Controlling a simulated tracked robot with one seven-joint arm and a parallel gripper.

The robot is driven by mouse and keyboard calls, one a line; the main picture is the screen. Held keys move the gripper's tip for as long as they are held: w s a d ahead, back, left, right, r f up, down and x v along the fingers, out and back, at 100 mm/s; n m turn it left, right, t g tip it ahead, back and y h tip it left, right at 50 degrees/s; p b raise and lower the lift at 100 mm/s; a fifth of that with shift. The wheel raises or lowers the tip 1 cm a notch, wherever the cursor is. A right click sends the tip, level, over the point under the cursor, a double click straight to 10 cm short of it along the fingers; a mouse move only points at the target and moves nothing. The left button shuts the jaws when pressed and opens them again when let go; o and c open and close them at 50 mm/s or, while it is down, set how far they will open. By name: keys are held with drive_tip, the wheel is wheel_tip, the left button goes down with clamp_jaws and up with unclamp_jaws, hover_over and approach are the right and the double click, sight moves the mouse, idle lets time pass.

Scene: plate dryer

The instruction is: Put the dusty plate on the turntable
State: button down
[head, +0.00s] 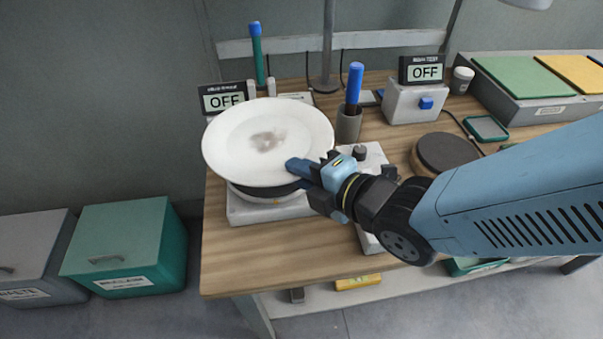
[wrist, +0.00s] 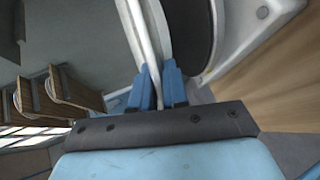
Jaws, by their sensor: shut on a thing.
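The white plate (head: 235,140) has a grey-brown dusty smudge near its middle. My gripper (head: 298,168) is shut on its near right rim. In the wrist view the plate (wrist: 155,35) shows almost edge-on between the blue fingers (wrist: 160,90). The plate is over a pale base (head: 270,212) with a dark round disc, probably the turntable; the disc (wrist: 197,35) also shows beside the plate in the wrist view. The plate hides most of this disc. I cannot tell whether the plate touches it.
Two displays (head: 222,98) (head: 424,69) read OFF. A cup with a blue-handled tool (head: 349,125) stands right of the plate. A dark-topped round block (head: 448,153) is farther right. Teal (head: 122,245) and grey (head: 30,250) bins stand left. The front left tabletop is clear.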

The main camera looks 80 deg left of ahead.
drive_tip(key=shift+a+f, duration=0.3)
drive_tip(key=shift+f, duration=1.5)
drive_tip(key=c, duration=1.4)
unclamp_jaws()
drive_tip(key=shift+f, duration=0.1)
drive_tip(key=v, duration=1.2)
drive_tip(key=shift+d, duration=0.1)
